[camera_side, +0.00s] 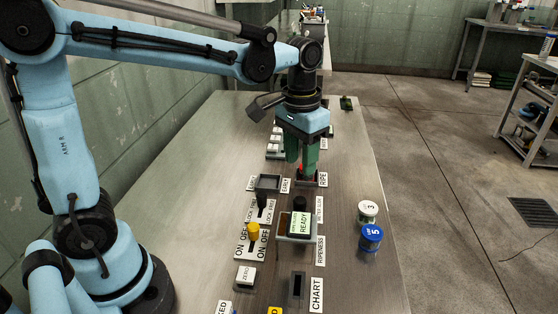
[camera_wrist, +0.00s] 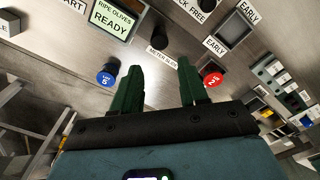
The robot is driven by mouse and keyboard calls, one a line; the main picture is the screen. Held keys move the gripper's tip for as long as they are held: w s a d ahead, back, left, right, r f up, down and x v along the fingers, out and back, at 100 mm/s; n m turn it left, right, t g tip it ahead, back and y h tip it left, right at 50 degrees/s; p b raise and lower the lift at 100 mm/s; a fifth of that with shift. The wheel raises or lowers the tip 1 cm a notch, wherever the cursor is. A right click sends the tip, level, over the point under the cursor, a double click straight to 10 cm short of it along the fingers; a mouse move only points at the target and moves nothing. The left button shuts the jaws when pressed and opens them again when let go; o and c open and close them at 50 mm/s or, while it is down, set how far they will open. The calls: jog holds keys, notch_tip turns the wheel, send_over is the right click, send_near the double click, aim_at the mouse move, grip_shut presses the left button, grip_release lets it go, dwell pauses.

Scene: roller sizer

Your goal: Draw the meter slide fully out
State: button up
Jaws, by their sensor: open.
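The meter slide (camera_side: 299,203) shows as a dark knob beside the METER SLIDE label (camera_side: 320,210), just behind the READY display. In the wrist view its dark knob (camera_wrist: 156,40) is ahead of my fingertips, partly in shadow. My gripper (camera_side: 301,160) is open and above the bench, farther back than the slide knob in the side view. In the wrist view the green fingers (camera_wrist: 160,68) stand apart with nothing between them. How far the slide is drawn cannot be told.
The READY display (camera_side: 299,224), lock lever (camera_side: 262,205) and yellow-knobbed switch (camera_side: 253,232) stand close by. A red-lidded item (camera_wrist: 211,78) is beside the right finger. The right bench edge is mostly clear.

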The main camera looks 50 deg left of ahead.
aim_at(300, 199)
jog(key=f, duration=1.2)
jog(key=shift+w+f, duration=0.15)
jog(key=shift+w, duration=0.05)
jog(key=shift+c, duration=0.2)
grip_shut()
